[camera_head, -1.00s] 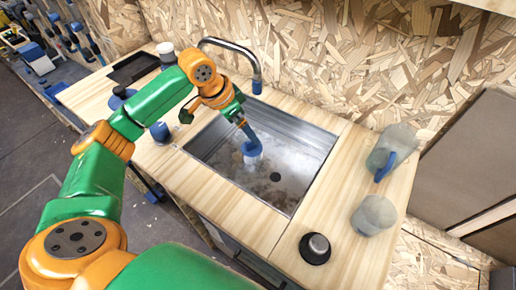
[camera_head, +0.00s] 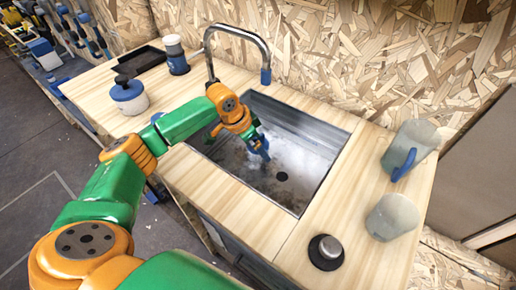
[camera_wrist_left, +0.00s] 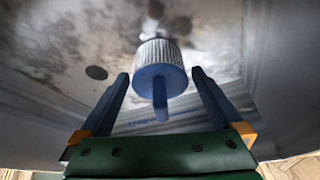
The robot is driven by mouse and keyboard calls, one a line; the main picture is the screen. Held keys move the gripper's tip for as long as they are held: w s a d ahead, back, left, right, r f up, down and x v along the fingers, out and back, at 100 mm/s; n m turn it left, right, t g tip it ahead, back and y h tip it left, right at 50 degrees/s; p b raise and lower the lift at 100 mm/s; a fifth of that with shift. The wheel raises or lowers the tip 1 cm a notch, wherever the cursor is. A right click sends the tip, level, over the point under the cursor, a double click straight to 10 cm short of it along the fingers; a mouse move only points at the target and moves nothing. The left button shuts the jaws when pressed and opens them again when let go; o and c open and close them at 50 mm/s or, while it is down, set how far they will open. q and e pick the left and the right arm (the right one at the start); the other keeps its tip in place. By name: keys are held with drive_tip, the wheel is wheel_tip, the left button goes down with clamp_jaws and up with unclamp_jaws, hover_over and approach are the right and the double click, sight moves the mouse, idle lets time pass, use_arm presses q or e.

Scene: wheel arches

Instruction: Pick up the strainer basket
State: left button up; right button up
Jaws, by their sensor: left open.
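The strainer basket (camera_wrist_left: 160,58) is a short ribbed metal cylinder with a blue top and a blue handle. In the left wrist view it is in the sink, just ahead of and between my left gripper's fingers. My left gripper (camera_wrist_left: 160,75) is open, with one blue finger on each side of the handle; I cannot tell whether either touches it. In the head view my left gripper (camera_head: 261,147) reaches down into the steel sink (camera_head: 306,152), and the basket is mostly hidden behind it. My right gripper is not in view.
The tap (camera_head: 241,30) arches over the sink's back left. The drain hole (camera_head: 281,176) is bare. A blue-handled jug (camera_head: 408,148), a clear cup (camera_head: 392,216) and a dark round object (camera_head: 326,252) stand to the right. A lidded pot (camera_head: 128,96) stands to the left.

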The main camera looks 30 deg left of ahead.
use_arm(q)
drive_tip(key=shift+r, duration=0.1)
drive_tip(key=c, duration=1.5)
